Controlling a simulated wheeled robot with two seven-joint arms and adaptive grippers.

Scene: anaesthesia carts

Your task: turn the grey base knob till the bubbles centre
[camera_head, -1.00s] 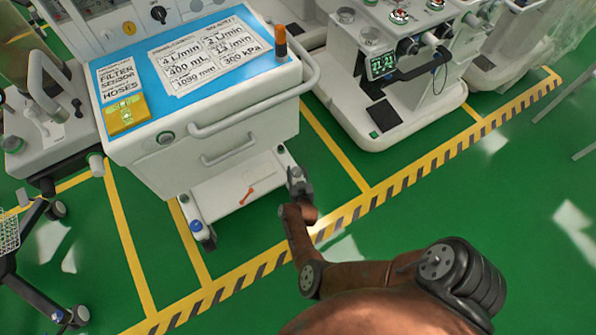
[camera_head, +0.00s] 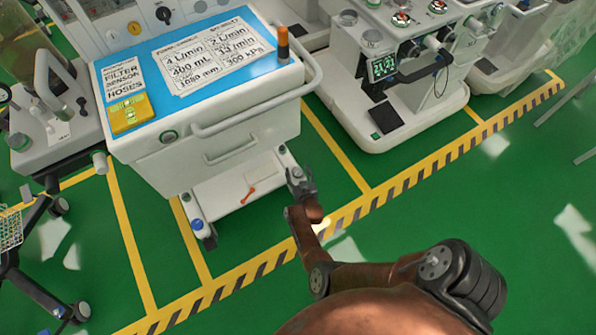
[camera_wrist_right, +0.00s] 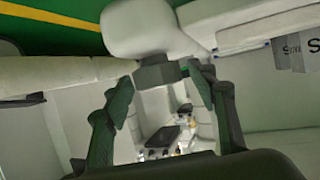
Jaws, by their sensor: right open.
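The white cart (camera_head: 240,140) stands on the green floor with a low white base shelf (camera_head: 225,195). My right gripper (camera_head: 303,183) is low at the base's front right corner. In the right wrist view its dark green fingers (camera_wrist_right: 160,80) are open, one on either side of a small dark grey knob (camera_wrist_right: 157,72) under a rounded white part (camera_wrist_right: 145,30). I cannot tell whether either finger touches it. In the head view the gripper hides this knob. No bubble can be made out clearly. My left gripper is not in view.
A blue-capped foot (camera_head: 197,225) is at the base's front left corner, and a small orange-red lever (camera_head: 248,193) lies on the shelf. A second white machine (camera_head: 375,140) stands to the right. Green floor in front is clear beyond the striped line (camera_head: 385,203).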

